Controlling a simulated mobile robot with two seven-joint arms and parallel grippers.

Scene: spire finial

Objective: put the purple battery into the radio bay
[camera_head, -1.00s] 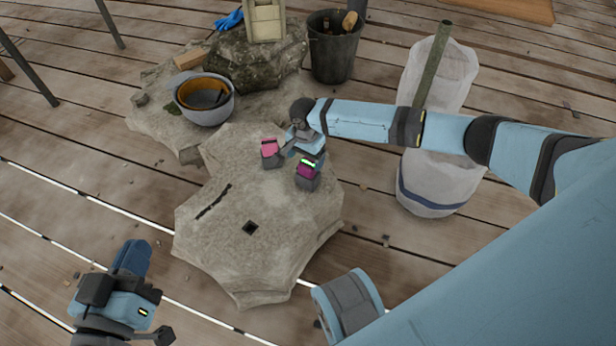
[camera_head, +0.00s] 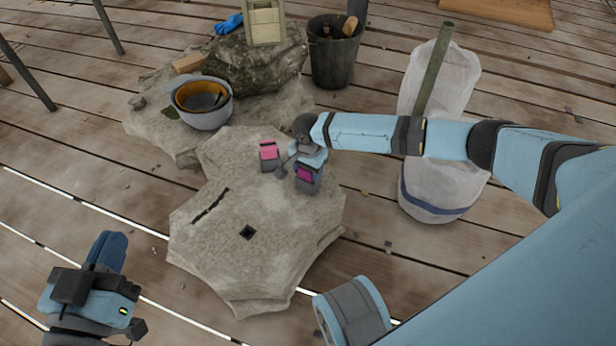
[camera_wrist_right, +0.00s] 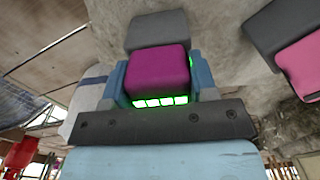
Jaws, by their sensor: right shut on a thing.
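The purple battery (camera_head: 305,174) sits at a dark grey box (camera_head: 308,187) on the right part of the pale stone slab. My right gripper (camera_head: 309,160) reaches down over it and is shut on it. In the right wrist view, the purple battery (camera_wrist_right: 158,72) is between the blue jaws, with a row of lit green marks on its near edge. A grey block (camera_wrist_right: 158,30) shows just beyond it. I cannot tell which thing is the radio bay. My left gripper (camera_head: 105,255) hangs at the lower left, away from the slab; its jaw opening is unclear.
A pink-topped dark box (camera_head: 268,155) stands just left of my right gripper. The stone slab (camera_head: 215,240) has a slot and a square hole. A helmet (camera_head: 205,102), a bucket (camera_head: 335,55) and a pale sack (camera_head: 435,180) stand around. The slab's front is clear.

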